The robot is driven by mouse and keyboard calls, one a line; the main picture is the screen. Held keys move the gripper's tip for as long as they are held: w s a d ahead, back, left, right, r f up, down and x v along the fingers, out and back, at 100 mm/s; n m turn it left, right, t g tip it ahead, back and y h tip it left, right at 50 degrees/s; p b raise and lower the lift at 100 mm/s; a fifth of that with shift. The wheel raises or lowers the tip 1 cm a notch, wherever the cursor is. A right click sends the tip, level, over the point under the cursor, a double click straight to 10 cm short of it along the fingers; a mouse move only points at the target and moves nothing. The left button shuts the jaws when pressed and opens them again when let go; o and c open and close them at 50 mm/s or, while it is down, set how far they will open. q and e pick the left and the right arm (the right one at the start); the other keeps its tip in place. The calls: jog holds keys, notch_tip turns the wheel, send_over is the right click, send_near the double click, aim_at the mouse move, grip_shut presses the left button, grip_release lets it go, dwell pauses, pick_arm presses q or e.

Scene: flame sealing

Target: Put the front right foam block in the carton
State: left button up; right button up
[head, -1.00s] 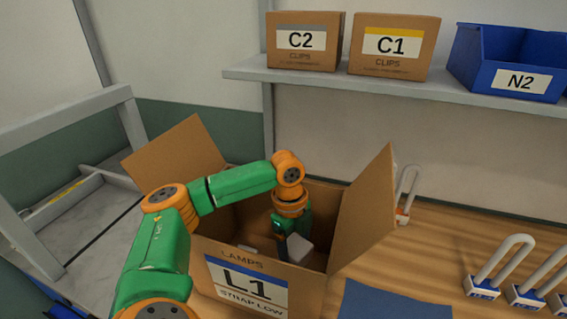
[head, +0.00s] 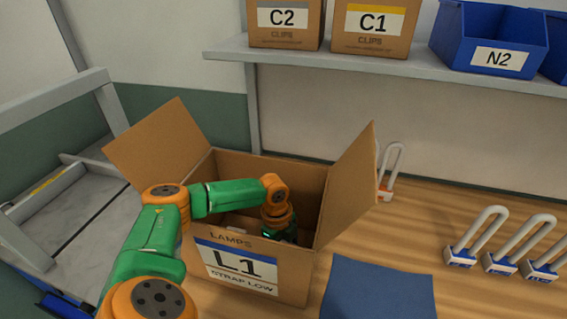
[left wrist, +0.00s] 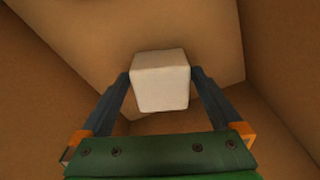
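The carton (head: 250,267), labelled L1 LAMPS, stands open on the bench with its side flaps spread. My left gripper (left wrist: 160,74) reaches down inside it; in the head view the carton's front wall hides the fingertips. In the left wrist view a pale foam block (left wrist: 160,82) sits between the two dark fingers, which press against its sides. The carton's brown walls and floor surround it there. I cannot tell whether the block touches the floor. A small pale patch inside the carton, left of the gripper, is too small to identify. My right gripper is out of view.
A blue mat (head: 377,290) lies right of the carton. Several U-shaped lamps (head: 478,237) stand at the right, and another (head: 390,172) behind the right flap. A shelf (head: 330,66) above holds boxes and blue bins. Bare bench lies between the mat and the lamps.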

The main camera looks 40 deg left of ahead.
pick_arm(q)
notch_tip(320, 180, up, 12)
jog(key=a+b, duration=0.1)
jog(key=shift+a, duration=0.25)
dwell(0.4)
